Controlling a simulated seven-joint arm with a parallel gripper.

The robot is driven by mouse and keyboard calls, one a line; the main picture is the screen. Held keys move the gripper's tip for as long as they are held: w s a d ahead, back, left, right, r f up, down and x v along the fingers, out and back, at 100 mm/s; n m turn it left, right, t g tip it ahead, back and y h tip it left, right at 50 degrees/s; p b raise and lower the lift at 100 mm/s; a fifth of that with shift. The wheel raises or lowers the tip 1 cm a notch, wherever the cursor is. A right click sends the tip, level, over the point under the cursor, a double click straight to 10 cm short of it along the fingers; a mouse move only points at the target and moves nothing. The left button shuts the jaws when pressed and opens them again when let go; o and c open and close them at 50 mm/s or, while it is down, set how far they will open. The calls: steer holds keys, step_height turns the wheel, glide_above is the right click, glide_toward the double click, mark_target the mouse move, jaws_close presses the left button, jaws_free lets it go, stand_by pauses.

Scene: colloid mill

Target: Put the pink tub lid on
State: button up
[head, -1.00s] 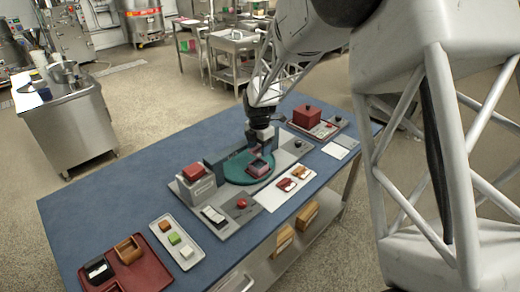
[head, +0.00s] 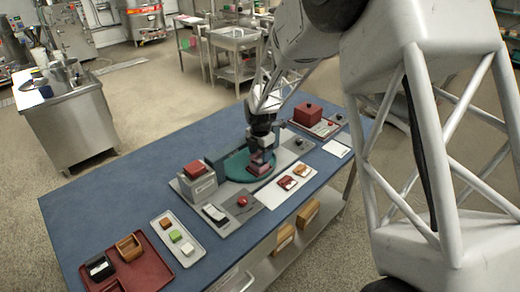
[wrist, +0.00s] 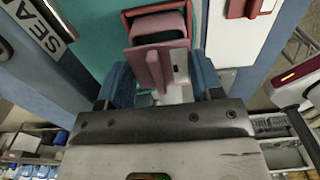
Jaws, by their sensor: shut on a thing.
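The pink tub (head: 262,170) stands on the teal round plate (head: 233,168) of the machine. In the wrist view the tub (wrist: 128,20) shows at the top, its pinkish inside partly visible. My gripper (wrist: 163,88) is shut on the pink lid (wrist: 140,60), with the lid's upright grip between the blue fingers. The lid is just in front of the tub in the wrist view, overlapping its near edge. In the head view my gripper (head: 262,142) is directly above the tub; whether the lid touches it I cannot tell.
A white card (head: 275,196) with a red and an orange-brown lid lies in front. A grey block with a red top (head: 195,168) stands left, a dark red box (head: 307,114) behind right. A tray of small blocks (head: 190,250) and a red tray (head: 150,275) lie front left.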

steer(key=shift+f, duration=0.35)
steer(key=shift+f, duration=0.2)
stand_by(2.2)
steer(key=o, duration=1.1)
steer(key=shift+o, duration=0.2)
steer(key=shift+r, duration=0.15)
steer(key=shift+r, duration=3.35)
